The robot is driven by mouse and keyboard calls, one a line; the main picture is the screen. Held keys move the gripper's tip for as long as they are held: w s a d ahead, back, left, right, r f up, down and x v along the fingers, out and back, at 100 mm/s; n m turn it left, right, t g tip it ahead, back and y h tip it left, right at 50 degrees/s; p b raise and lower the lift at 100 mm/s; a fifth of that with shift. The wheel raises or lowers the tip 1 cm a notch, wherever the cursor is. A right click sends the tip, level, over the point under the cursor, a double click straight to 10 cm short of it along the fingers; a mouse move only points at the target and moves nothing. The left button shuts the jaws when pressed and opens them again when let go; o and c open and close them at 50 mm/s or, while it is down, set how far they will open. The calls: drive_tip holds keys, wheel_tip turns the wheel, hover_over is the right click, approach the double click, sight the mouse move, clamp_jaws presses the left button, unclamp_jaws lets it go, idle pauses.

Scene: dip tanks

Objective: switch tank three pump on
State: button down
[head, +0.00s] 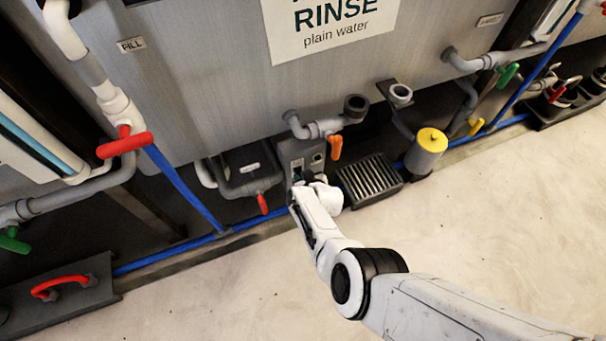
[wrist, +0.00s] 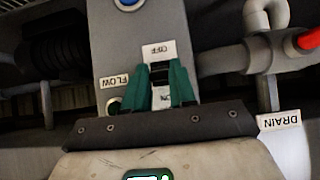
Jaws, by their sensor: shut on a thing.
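The grey pump box (head: 290,151) stands low in front of the tank with the RINSE sign (head: 335,22). My gripper (wrist: 164,84) has its two green fingers around a small black switch (wrist: 160,75) on that box and is shut on it. The upside-down OFF label (wrist: 159,50) is above the switch in the wrist view, and the ON label (wrist: 164,98) is below, between the fingers. The switch is partly hidden, so I cannot tell its position. No tank number shows. In the head view my gripper is mostly hidden by my white wrist.
A FLOW label (wrist: 116,81) and a DRAIN label (wrist: 280,121) are beside the switch. An orange-handled valve (head: 335,147), a grated black tray (head: 370,179) and a yellow-topped canister (head: 426,152) stand to the right. A red-handled drain valve (head: 263,204) is left. The floor in front is clear.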

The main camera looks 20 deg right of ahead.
drive_tip(key=shift+w+a+r+g+b, duration=0.15)
drive_tip(key=shift+r+g+b, duration=0.1)
drive_tip(key=shift+g, duration=0.35)
drive_tip(key=shift+w+d+r+g+b, duration=0.15)
drive_tip(key=shift+g+b, duration=0.1)
drive_tip(key=shift+g, duration=0.35)
drive_tip(key=shift+a+r+g, duration=0.1)
drive_tip(key=shift+r+g, duration=0.05)
drive_tip(key=shift+g, duration=0.25)
drive_tip(key=c, duration=0.9)
unclamp_jaws()
drive_tip(key=shift+r, duration=0.1)
drive_tip(key=p+v, duration=0.9)
drive_tip(key=v, duration=0.1)
drive_tip(key=shift+s+r, duration=0.2)
drive_tip(key=shift+s, duration=0.05)
